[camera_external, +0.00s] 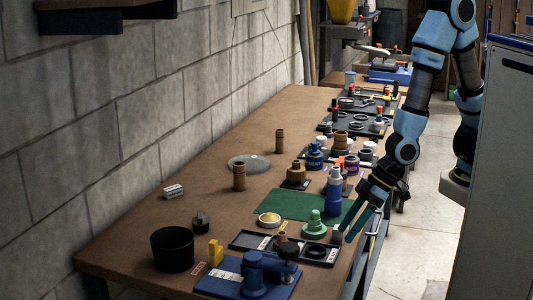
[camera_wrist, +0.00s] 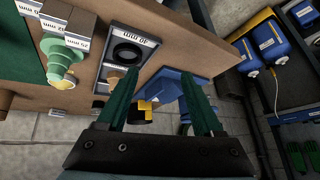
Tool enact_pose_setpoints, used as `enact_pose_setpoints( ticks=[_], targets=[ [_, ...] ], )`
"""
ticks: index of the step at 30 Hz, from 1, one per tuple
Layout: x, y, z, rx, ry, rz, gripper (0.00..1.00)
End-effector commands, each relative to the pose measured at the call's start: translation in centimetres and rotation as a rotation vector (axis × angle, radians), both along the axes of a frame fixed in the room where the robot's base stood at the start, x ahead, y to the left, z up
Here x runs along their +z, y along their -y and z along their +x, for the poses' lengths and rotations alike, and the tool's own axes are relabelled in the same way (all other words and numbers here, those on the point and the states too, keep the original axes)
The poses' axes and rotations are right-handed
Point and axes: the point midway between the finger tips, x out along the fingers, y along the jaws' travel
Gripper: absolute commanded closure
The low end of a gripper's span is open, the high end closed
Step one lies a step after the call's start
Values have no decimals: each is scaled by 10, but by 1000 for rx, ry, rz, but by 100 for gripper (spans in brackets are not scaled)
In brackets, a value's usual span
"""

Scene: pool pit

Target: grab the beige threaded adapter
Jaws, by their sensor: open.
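A small beige-brown part, which looks like the beige threaded adapter (camera_external: 281,238), sits in the black compartment tray (camera_external: 243,240) near the front of the bench. In the wrist view a tan piece (camera_wrist: 115,73) shows beside the black ring, partly hidden by my left finger; its thread cannot be made out. My gripper (camera_external: 357,224) is open and empty, to the right of the tray by the bench's right edge. In the wrist view its two green fingers (camera_wrist: 158,75) stand wide apart, with bench edge and a blue base between them.
A green stepped fitting (camera_external: 314,224) and black ring (camera_external: 317,250) are close to my gripper. A blue vise (camera_external: 254,275) and yellow block (camera_external: 215,252) stand in front. A blue-white bottle (camera_external: 334,190) stands behind. The bench's left middle is mostly clear.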

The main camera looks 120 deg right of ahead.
Motion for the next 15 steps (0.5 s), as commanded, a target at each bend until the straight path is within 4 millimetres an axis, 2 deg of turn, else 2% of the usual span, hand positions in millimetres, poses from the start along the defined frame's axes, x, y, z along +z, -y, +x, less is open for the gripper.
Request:
enact_pose_setpoints(
  ticks=[1,6,10,15],
  targets=[
    [-12,2,9,-43,48,-18,32],
    [-27,25,32,-206,244,-135,32],
    [-28,44,34,-301,361,-250,32],
    [-24,58,30,-363,451,-362,32]
  ],
)
